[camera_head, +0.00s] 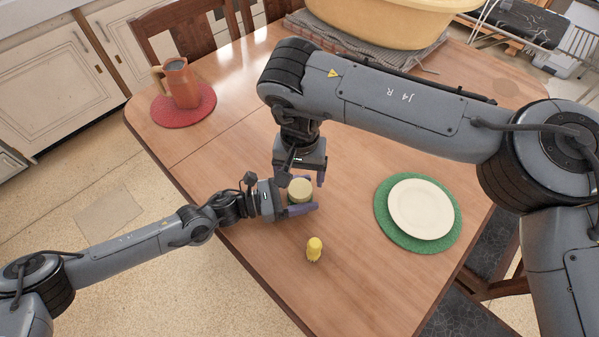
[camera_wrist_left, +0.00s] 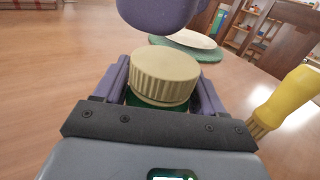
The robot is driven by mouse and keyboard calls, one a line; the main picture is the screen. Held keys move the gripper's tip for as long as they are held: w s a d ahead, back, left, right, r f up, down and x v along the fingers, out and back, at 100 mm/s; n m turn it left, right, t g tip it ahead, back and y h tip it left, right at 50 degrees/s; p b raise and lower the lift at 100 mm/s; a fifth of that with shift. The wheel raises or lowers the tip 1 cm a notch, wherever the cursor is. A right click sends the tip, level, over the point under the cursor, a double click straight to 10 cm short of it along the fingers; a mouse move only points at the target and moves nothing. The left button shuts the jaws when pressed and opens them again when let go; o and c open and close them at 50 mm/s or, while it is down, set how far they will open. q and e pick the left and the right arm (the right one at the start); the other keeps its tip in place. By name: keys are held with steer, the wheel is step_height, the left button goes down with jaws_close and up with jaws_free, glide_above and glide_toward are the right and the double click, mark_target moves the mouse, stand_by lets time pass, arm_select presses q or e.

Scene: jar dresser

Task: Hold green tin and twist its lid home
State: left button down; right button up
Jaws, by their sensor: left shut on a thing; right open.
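The green tin (camera_wrist_left: 138,97) stands upright on the table between the fingers of my left gripper (camera_wrist_left: 163,88), which is shut on it. Most of the tin's body is hidden by my gripper. A cream ribbed lid (camera_wrist_left: 166,74) sits on top of the tin; it also shows in the head view (camera_head: 300,189). I cannot tell how tightly the lid is seated. My right gripper (camera_head: 305,182) is open, just above and behind the lid. One purple right finger (camera_wrist_left: 160,14) shows over the lid in the left wrist view, apart from it.
A yellow brush-like object (camera_head: 314,249) stands on the table (camera_head: 350,290) in front of the tin. A cream plate (camera_head: 421,208) lies on a green mat (camera_head: 384,217) to the right. An orange jug (camera_head: 180,84) and a large yellow basin (camera_head: 375,28) stand farther back.

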steer(key=n, duration=0.3)
steer(key=shift+n, duration=0.3)
steer(key=n, duration=0.3)
steer(key=shift+s+n, duration=0.15)
steer(key=shift+n, duration=0.25)
steer(key=n, duration=0.4)
steer(key=shift+s, duration=0.1)
steer(key=n, duration=1)
steer(key=shift+s+r+g, duration=0.1)
steer(key=shift+r+g, duration=0.2)
steer(key=n, duration=0.5)
steer(key=shift+r, duration=0.35)
steer(key=shift+r+n, duration=0.3)
steer(key=shift+n, duration=0.8)
steer(key=shift+w+r, duration=0.35)
steer(key=shift+r, duration=0.45)
